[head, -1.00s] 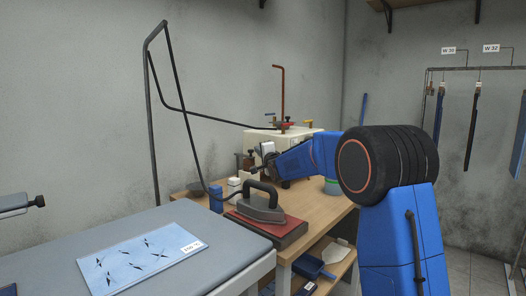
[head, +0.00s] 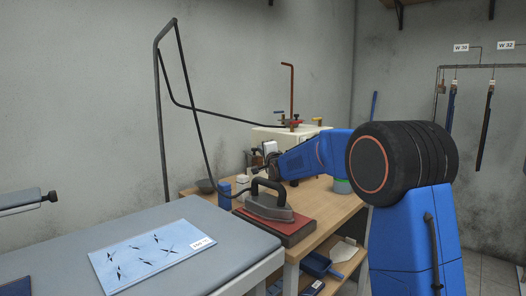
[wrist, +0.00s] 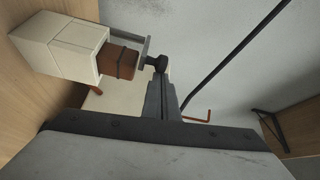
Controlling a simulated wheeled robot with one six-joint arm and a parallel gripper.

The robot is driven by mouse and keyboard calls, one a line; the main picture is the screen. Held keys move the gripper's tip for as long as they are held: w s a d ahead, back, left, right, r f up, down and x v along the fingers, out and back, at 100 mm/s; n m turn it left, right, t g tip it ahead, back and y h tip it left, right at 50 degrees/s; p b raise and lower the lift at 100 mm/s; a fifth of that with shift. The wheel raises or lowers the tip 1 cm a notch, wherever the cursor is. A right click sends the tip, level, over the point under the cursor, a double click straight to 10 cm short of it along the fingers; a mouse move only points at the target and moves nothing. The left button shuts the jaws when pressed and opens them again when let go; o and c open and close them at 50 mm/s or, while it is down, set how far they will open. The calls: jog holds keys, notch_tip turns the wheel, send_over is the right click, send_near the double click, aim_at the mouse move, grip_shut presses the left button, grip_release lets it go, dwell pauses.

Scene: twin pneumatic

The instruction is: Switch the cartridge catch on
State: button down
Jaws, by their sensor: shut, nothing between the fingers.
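In the wrist view my gripper (wrist: 163,90) is shut and empty. Its dark fingertips point at a small black knob (wrist: 160,64), which sits right at their tips; I cannot tell whether they touch. The knob is beside a grey metal bracket and a reddish-brown block (wrist: 121,62) on a cream-white housing (wrist: 78,45). I cannot tell for sure which of these parts is the cartridge catch or how it is set. In the head view my gripper (head: 271,166) reaches left over the wooden bench, in front of the cream machine (head: 268,135), and partly hides the small parts there.
An iron (head: 268,205) on a red pad stands at the front of the wooden bench (head: 325,212). A blue container (head: 224,194) and a dark bowl (head: 205,186) are to its left. A padded grey table (head: 150,218) with a blue sheet is nearer. A bent dark rod rises behind.

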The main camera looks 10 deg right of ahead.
notch_tip(320, 180, up, 10)
dwell(0.6)
